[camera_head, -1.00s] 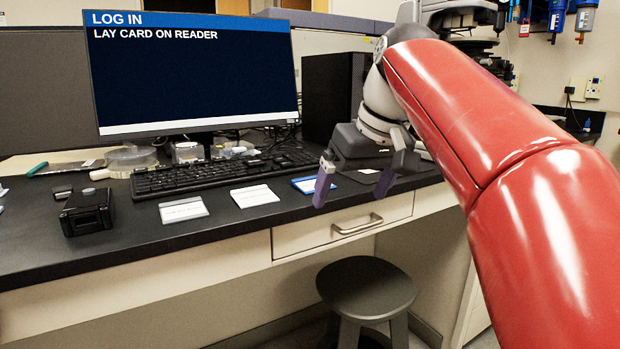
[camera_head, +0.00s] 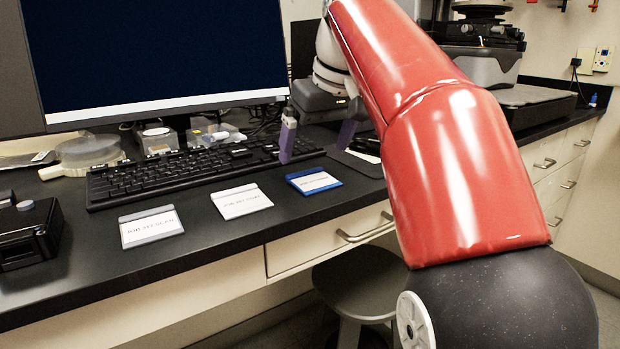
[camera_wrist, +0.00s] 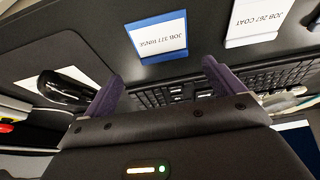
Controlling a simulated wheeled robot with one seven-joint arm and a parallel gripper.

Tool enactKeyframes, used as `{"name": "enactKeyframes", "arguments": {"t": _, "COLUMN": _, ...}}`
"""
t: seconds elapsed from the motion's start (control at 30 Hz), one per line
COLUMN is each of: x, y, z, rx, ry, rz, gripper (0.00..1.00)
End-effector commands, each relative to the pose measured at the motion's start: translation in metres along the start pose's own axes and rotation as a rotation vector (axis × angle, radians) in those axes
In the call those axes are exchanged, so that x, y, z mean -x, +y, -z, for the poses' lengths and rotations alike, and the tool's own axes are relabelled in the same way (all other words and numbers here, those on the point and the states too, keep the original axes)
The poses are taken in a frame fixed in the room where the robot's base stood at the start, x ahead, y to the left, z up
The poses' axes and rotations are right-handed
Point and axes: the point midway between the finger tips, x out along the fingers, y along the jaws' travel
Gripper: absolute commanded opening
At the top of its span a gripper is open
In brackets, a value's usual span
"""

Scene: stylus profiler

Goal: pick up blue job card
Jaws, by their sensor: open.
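The blue job card (camera_head: 313,180) lies flat on the dark bench top near its front edge, the rightmost of three cards. It has a blue border and a white label. It also shows in the wrist view (camera_wrist: 157,35), where its label reads "JOB 377 RINSE". My gripper (camera_head: 317,140) is open and empty above the bench, just behind the card in the head view. In the wrist view the two purple fingertips (camera_wrist: 160,75) are apart, and the card lies beyond them, untouched.
A white card (camera_head: 241,201) and a grey-edged card (camera_head: 150,227) lie to the left. A keyboard (camera_head: 185,172) and a monitor (camera_head: 155,50) stand behind. A black box (camera_head: 28,232) sits at the left. A stool (camera_head: 362,283) stands below the drawer (camera_head: 325,240).

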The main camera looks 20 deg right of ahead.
Motion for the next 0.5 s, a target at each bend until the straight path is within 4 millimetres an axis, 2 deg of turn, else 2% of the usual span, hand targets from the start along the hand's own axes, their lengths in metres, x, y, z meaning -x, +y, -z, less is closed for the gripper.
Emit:
{"name": "enactKeyframes", "arguments": {"t": 0.1, "x": -0.021, "y": -0.006, "z": 0.001, "rx": 0.002, "ry": -0.002, "rz": 0.003, "gripper": 0.94}}
{"name": "enactKeyframes", "arguments": {"t": 0.23, "x": -0.038, "y": -0.006, "z": 0.001, "rx": 0.000, "ry": -0.001, "rz": 0.001, "gripper": 0.94}}
{"name": "enactKeyframes", "arguments": {"t": 0.5, "x": -0.045, "y": -0.006, "z": 0.002, "rx": 0.000, "ry": 0.001, "rz": -0.001, "gripper": 0.94}}
